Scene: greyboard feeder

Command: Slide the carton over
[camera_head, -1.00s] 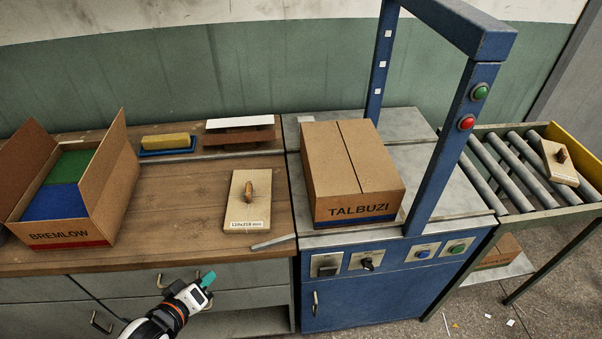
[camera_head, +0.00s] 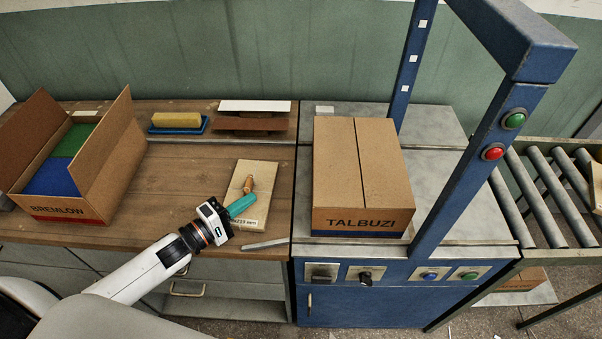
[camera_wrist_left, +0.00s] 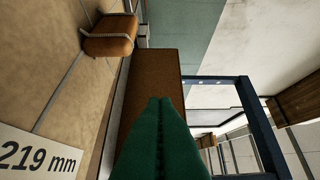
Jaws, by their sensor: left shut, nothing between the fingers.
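A closed brown carton (camera_head: 360,170) marked TALBUZI stands on the grey metal bed (camera_head: 436,180) of the blue machine, left of its blue frame. In the left wrist view the carton (camera_wrist_left: 152,72) shows beyond the fingers. My left gripper (camera_head: 243,204) is shut and empty, its green fingers together. In the left wrist view the gripper (camera_wrist_left: 158,112) points towards the carton. My right gripper is not in view.
An open BREMLOW carton (camera_head: 108,172) with blue and green contents stands at the left of the wooden bench (camera_head: 180,165). A yellow block (camera_head: 176,120) sits on a blue tray behind. A metal strip (camera_head: 264,244) lies near the bench edge. The roller conveyor (camera_head: 545,200) is right of the frame.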

